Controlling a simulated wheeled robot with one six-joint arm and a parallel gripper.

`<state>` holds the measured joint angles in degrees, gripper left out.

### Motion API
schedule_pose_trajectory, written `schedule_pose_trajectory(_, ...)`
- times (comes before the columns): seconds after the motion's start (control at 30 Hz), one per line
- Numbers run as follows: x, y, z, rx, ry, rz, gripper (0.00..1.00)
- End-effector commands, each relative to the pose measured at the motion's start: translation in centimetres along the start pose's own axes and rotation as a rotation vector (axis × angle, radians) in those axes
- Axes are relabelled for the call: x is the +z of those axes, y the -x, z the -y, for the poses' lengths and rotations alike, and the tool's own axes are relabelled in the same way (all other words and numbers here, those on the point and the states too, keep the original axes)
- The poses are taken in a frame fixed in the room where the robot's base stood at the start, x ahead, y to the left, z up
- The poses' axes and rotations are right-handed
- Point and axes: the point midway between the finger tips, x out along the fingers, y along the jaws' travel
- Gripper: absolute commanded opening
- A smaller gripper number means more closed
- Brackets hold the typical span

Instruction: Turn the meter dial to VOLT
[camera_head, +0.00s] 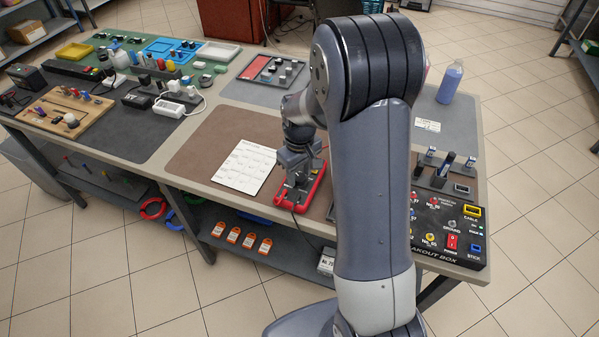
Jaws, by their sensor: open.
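The meter (314,189) is a red-edged device lying on the brown mat near the table's front edge. My gripper (296,183) points down directly over the meter, with its fingers at or just above the meter's face. It is open. The dial and its markings are hidden or too small to read behind the gripper, so I cannot tell where the dial points or whether the fingers touch it.
A white printed sheet (245,167) lies left of the meter. A black breakout box (447,228) with switches stands at the right, behind my arm. A blue bottle (450,82) stands at the back right. The brown mat (205,150) has free room left of the sheet.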

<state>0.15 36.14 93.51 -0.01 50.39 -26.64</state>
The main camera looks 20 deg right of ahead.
Motion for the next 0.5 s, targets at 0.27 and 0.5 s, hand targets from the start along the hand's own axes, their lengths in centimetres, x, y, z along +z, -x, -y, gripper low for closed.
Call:
schedule_pose_trajectory(0.27, -0.01, -0.58, 0.01, 0.000, 0.000, -0.001, 0.42)
schedule_pose_trajectory(0.5, -0.01, -0.56, 0.01, 0.000, 0.000, -0.001, 0.30)
